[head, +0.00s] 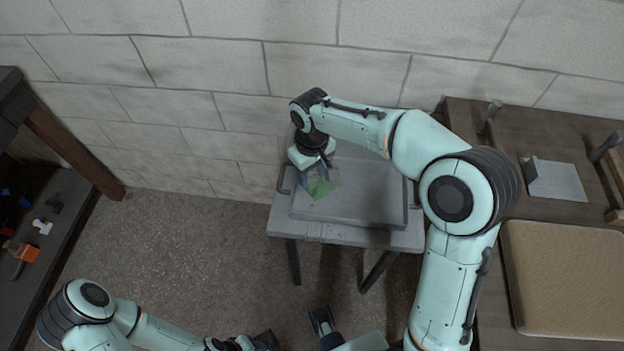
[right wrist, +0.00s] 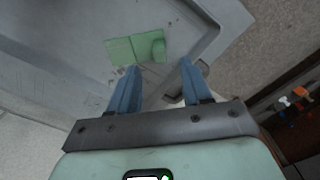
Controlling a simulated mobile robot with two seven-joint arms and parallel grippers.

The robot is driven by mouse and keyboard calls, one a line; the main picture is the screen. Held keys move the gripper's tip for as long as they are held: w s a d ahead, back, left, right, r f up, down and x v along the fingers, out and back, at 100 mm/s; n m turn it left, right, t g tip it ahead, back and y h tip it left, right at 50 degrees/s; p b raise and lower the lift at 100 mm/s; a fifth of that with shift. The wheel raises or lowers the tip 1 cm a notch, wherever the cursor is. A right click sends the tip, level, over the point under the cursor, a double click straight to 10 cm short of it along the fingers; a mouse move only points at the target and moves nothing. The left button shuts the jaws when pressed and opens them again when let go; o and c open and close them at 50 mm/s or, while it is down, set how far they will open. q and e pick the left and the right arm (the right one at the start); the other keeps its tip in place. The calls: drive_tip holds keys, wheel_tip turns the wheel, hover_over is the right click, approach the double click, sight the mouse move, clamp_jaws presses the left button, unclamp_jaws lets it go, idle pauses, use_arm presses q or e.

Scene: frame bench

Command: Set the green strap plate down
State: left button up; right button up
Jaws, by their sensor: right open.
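The green strap plate (head: 326,187) lies flat in the grey tray (head: 360,212), towards its left end. In the right wrist view the plate (right wrist: 120,50) shows a seam and a raised green part at one side. My right gripper (head: 312,177) is over the plate, partly covering it in the head view. In the right wrist view its two blue fingers (right wrist: 159,70) are spread with nothing between them, and the plate shows just past the tips. My left gripper (head: 322,318) is low at the bottom edge of the head view, far from the tray; its jaws are unclear.
The tray, with dark handles, sits on a small grey table (head: 335,232) against the block wall. A brown bench (head: 510,120) at right holds a grey plate (head: 560,181) and a tan mat (head: 565,280). A dark shelf (head: 50,250) with small parts stands at left.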

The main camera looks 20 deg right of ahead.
sight(312, 185)
use_arm(q)
drive_tip(key=shift+w+r+p, duration=0.1)
drive_tip(key=shift+r+p, duration=0.3)
drive_tip(key=shift+r, duration=0.1)
use_arm(e)
wheel_tip(312, 185, up, 6)
